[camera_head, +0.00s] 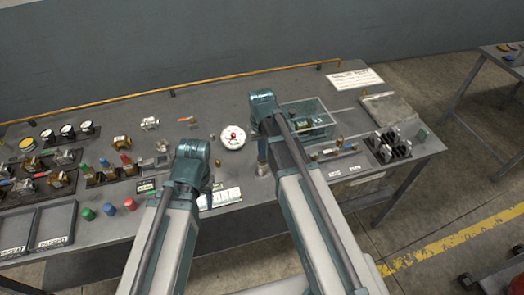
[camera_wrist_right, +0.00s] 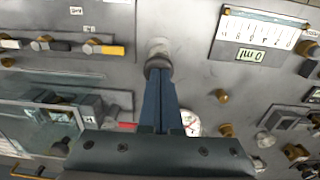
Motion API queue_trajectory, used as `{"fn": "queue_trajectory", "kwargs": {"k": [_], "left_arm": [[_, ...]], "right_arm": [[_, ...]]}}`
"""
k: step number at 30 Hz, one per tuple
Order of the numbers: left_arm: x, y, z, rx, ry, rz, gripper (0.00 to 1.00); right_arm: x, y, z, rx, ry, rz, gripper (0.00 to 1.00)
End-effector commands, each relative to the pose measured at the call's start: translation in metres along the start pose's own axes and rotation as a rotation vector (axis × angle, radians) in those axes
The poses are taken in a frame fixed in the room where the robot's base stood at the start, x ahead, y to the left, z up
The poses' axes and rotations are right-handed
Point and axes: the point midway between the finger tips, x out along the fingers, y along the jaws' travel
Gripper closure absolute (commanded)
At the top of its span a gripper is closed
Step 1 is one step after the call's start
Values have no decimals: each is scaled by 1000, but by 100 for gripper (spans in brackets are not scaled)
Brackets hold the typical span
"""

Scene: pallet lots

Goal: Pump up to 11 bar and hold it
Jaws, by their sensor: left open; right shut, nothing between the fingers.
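A round white gauge (camera_head: 233,137) with a red centre lies on the bench; its reading is too small to make out. It shows partly in the right wrist view (camera_wrist_right: 190,124), beside the fingers. My right gripper (camera_head: 262,152) points down beside the gauge. Its fingers (camera_wrist_right: 159,78) are shut and empty, with their tips at a short grey upright post (camera_wrist_right: 158,48). I cannot tell whether they touch it. My left gripper (camera_head: 206,188) is open above the bench's front edge; its fingers are largely hidden by its arm.
A clear-walled tank (camera_head: 318,112) stands right of my right gripper. A scale card (camera_wrist_right: 268,30) lies near the front edge. A brass knob (camera_wrist_right: 222,97) stands near the post. Fittings and coloured bottles crowd the left. Dark trays (camera_head: 55,224) lie at front left.

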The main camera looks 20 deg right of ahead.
Motion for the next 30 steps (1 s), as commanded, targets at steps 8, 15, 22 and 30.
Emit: {"fn": "queue_trajectory", "kwargs": {"k": [8, 15, 22, 30], "left_arm": [[5, 0, 0, 0, 0, 0, 53], [3, 0, 0, 0, 0, 0, 53], [-15, -1, 1, 0, 0, 0, 53], [-54, -5, 3, 1, 0, 0, 53]], "right_arm": [[5, -1, 2, 0, -4, -2, 100], [3, -1, 3, 0, -6, -2, 100], [-15, -1, 3, 0, -4, -1, 100], [-54, 0, 1, 0, 3, 1, 100]]}}
